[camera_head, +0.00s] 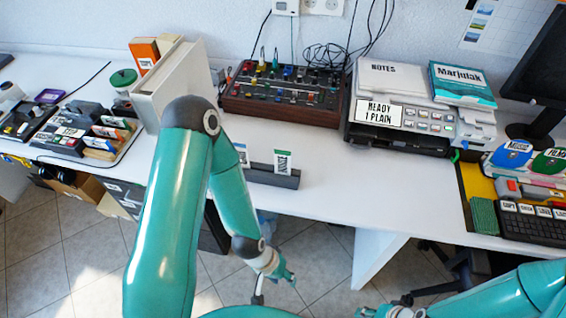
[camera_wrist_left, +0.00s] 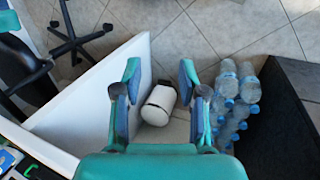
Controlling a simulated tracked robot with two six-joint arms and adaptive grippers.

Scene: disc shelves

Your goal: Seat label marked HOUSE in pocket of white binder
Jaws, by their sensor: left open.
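The white binder (camera_head: 172,82) stands upright at the back left of the table, partly hidden by my left arm; I cannot make out its pocket. A dark holder (camera_head: 276,178) near the table's front edge has small upright labels in it. One label (camera_head: 283,162) has green and black print; another label (camera_head: 242,155) is partly behind my arm. I cannot read HOUSE on either. My left gripper (camera_head: 277,272) hangs in front of the table, below the holder. It is open and empty in the left wrist view (camera_wrist_left: 158,72). My right gripper (camera_head: 376,312) is at the bottom edge, its jaws unclear.
A mixer (camera_head: 284,95) and a printer (camera_head: 400,118) stand along the back. Trays with cards (camera_head: 108,138) are at the left, and a keyboard (camera_head: 535,222) at the right. Several bottles (camera_wrist_left: 238,100) and a white canister (camera_wrist_left: 159,103) are below.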

